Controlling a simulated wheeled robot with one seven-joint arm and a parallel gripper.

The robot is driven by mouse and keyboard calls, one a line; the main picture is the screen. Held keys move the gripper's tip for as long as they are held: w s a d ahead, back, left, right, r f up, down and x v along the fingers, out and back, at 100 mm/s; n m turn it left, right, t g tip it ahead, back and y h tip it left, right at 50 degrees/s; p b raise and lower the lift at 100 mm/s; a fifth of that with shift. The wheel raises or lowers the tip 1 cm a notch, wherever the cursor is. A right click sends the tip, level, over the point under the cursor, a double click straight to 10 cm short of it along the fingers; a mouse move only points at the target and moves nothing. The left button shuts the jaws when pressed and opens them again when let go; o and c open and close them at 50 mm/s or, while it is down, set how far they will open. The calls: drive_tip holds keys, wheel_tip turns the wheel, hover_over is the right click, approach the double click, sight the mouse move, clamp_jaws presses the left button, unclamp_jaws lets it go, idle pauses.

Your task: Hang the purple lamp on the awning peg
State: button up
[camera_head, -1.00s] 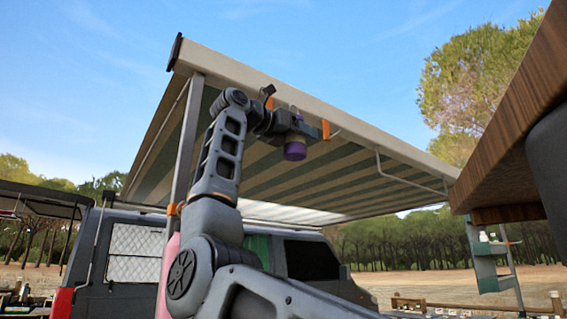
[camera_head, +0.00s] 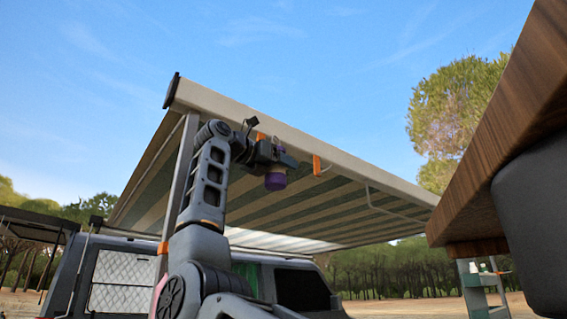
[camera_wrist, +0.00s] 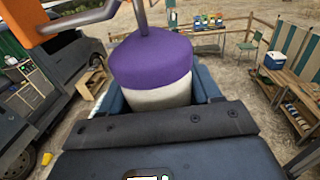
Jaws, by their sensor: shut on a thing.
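The purple lamp (camera_head: 276,182) has a purple top and a whitish body in the wrist view (camera_wrist: 151,68). A grey metal hook rises from its top. My gripper (camera_head: 280,160) is shut on the lamp, with its fingers on both sides of the body in the wrist view. The awning peg (camera_head: 317,165) has an orange mount on the awning's front rail, right of the lamp in the head view. In the wrist view the orange mount (camera_wrist: 42,20) is at upper left, and its grey rod points towards the lamp's hook. I cannot tell whether rod and hook touch.
The striped awning (camera_head: 330,205) spans above the grey van (camera_head: 120,275). Another orange piece (camera_head: 261,137) is on the rail, behind my wrist. A wooden top (camera_head: 500,130) fills the right side. Camp furniture stands on the ground below in the wrist view.

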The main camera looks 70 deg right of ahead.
drive_tip(key=shift+w+d+f+p, duration=0.25)
drive_tip(key=shift+w+d, duration=0.15)
drive_tip(key=shift+w, duration=0.25)
drive_tip(key=shift+w+d+f+p, duration=0.1)
drive_tip(key=shift+w+d+p, duration=0.1)
drive_tip(key=shift+w+d, duration=0.35)
drive_tip(key=shift+w+d+f+p, duration=0.2)
drive_tip(key=shift+w+d+p, duration=0.05)
drive_tip(key=shift+w, duration=0.5)
drive_tip(key=o, duration=1.3)
drive_tip(key=shift+c, duration=0.2)
drive_tip(key=shift+f, duration=0.1)
drive_tip(key=b+v, duration=0.1)
drive_tip(key=v, duration=0.6)
drive_tip(key=shift+w+a, duration=0.2)
drive_tip(key=shift+a, duration=0.1)
drive_tip(key=shift+a, duration=0.1)
